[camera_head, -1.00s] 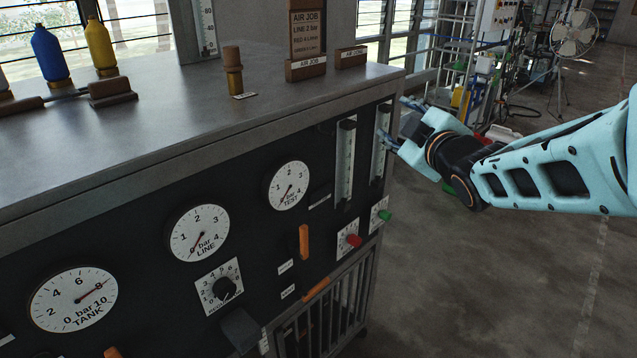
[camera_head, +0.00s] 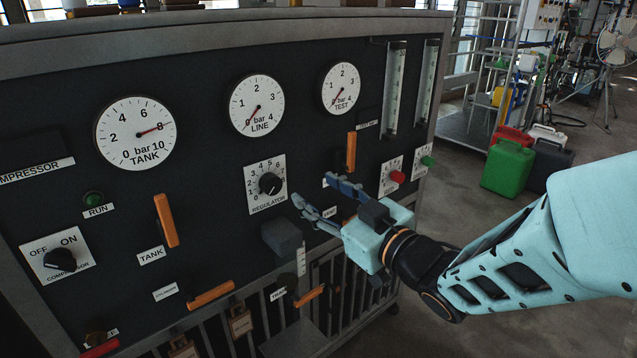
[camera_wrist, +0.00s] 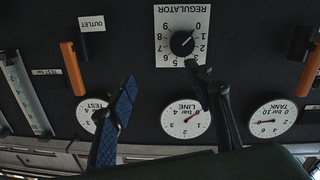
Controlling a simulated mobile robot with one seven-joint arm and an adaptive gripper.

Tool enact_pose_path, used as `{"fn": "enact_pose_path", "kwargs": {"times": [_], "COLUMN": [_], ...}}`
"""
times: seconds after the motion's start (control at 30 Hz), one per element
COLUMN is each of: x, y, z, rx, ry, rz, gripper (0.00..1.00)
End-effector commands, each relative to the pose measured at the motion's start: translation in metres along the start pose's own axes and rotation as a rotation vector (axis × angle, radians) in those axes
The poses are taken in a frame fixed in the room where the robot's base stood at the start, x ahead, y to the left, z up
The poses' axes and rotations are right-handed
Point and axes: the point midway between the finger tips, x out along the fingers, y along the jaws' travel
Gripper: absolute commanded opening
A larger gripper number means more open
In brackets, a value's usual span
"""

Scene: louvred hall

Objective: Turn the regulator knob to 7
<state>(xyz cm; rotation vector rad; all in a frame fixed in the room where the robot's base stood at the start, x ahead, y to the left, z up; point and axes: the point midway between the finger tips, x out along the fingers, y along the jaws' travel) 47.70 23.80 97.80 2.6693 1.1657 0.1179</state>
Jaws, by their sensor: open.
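The regulator knob (camera_head: 269,184) is a round black knob on a white numbered plate (camera_head: 252,176) in the dark panel. In the wrist view the knob (camera_wrist: 182,43) appears upside down, and its light pointer mark appears to lie near the 0 to 1 end of the scale. My gripper (camera_head: 310,190) is open and empty, to the right of the knob in the head view, with its fingers pointing towards the panel. In the wrist view my gripper (camera_wrist: 163,76) has its fingers spread below the plate. No contact with the knob shows.
Above the knob is the LINE gauge (camera_head: 257,105), its needle near 0. The TANK gauge (camera_head: 136,134) reads about 8. An orange lever (camera_head: 351,152), a red knob (camera_head: 397,177) and a dark block (camera_head: 282,236) surround the gripper's area. Green canister (camera_head: 508,167) stands on the floor.

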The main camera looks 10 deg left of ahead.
Motion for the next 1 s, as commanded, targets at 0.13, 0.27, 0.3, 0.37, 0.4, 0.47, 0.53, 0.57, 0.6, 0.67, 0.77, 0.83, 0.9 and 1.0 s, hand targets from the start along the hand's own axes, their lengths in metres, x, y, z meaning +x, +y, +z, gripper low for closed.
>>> {"fn": "enact_pose_path", "kwargs": {"times": [0.13,0.27,0.3,0.37,0.4,0.47,0.53,0.57,0.6,0.67,0.77,0.83,0.9,1.0], "x": [-0.004,-0.002,-0.001,0.003,0.007,0.012,0.020,0.023,0.032,0.046,0.066,0.077,0.087,0.097], "y": [-0.018,-0.022,-0.023,-0.022,-0.022,-0.023,-0.023,-0.023,-0.025,-0.026,-0.026,-0.027,-0.027,-0.027], "z": [0.018,0.018,0.016,0.015,0.014,0.013,0.013,0.013,0.016,0.017,0.017,0.016,0.016,0.015], "rx": [0.064,0.085,0.086,0.085,0.086,0.086,0.086,0.086,0.083,0.082,0.083,0.082,0.082,0.081], "ry": [0.020,0.025,0.026,0.026,0.025,0.025,0.025,0.024,0.027,0.027,0.027,0.026,0.026,0.026], "rz": [-0.029,-0.040,-0.041,-0.042,-0.042,-0.043,-0.043,-0.042,-0.042,-0.043,-0.042,-0.041,-0.041,-0.040], "gripper": [0.47,0.47,0.47,0.47,0.47,0.47,0.47,0.47,0.47,0.47,0.47,0.47,0.47,0.47]}}
